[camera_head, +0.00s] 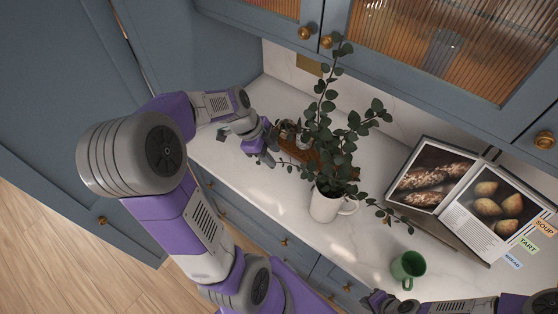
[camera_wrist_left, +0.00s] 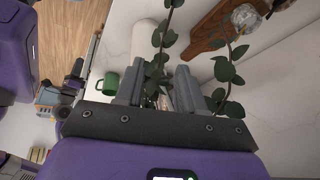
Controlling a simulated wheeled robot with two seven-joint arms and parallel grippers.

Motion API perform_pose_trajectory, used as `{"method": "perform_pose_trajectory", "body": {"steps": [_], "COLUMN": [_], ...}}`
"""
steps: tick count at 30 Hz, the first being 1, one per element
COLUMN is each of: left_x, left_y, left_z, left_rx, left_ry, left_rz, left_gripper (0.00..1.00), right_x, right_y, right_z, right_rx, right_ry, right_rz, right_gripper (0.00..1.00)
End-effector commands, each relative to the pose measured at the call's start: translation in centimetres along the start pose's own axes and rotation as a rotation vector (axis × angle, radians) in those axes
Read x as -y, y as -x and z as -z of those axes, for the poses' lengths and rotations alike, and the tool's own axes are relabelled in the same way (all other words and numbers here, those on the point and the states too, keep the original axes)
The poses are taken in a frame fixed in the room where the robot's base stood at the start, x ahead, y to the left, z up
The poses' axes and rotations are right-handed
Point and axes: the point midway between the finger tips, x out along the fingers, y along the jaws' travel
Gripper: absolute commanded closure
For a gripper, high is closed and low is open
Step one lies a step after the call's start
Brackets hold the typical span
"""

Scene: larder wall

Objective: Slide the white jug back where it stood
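The white jug (camera_head: 325,205) stands upright on the counter in the head view, holding tall leafy eucalyptus branches (camera_head: 335,125). Its handle points right. My left gripper (camera_head: 266,149) is left of and behind the jug, near the branches, and apart from the jug body. In the left wrist view, its two fingers (camera_wrist_left: 160,88) stand apart, with leaves around and between them. The jug's pale body (camera_wrist_left: 146,40) shows beyond the fingers. My right gripper (camera_head: 380,301) is at the bottom edge of the head view, near the green mug; its fingers are too small to read.
A green mug (camera_head: 408,268) stands right of the jug. An open cookbook (camera_head: 465,200) leans on a stand at the right. A wooden board (camera_head: 298,150) with glassware lies behind the branches. Upper cabinets overhang the back. White counter (camera_head: 285,205) is free left of the jug.

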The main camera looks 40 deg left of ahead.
Motion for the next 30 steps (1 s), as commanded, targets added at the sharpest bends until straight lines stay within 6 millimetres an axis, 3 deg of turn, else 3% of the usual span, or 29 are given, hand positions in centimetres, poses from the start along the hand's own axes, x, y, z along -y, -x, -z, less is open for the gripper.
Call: {"method": "perform_pose_trajectory", "body": {"steps": [6,12,25,30], "left_x": [-0.1,-0.1,0.0,0.0], "left_y": [-4.2,-6.5,-7.2,-7.2], "left_z": [0.0,0.0,0.0,0.0], "left_rx": [0.0,0.0,0.0,0.0], "left_ry": [0.002,0.001,0.0,0.0], "left_rz": [-0.005,-0.003,0.0,0.0], "left_gripper": [0.62,0.62,0.62,0.88], "right_x": [0.1,0.1,0.1,0.1], "right_y": [0.3,0.3,0.4,0.4], "right_z": [0.0,0.0,0.0,0.0], "right_rx": [0.0,0.0,0.0,0.0], "right_ry": [0.0,0.0,0.0,0.0], "right_rz": [0.0,0.0,0.0,0.0], "right_gripper": [1.0,1.0,1.0,1.0]}}
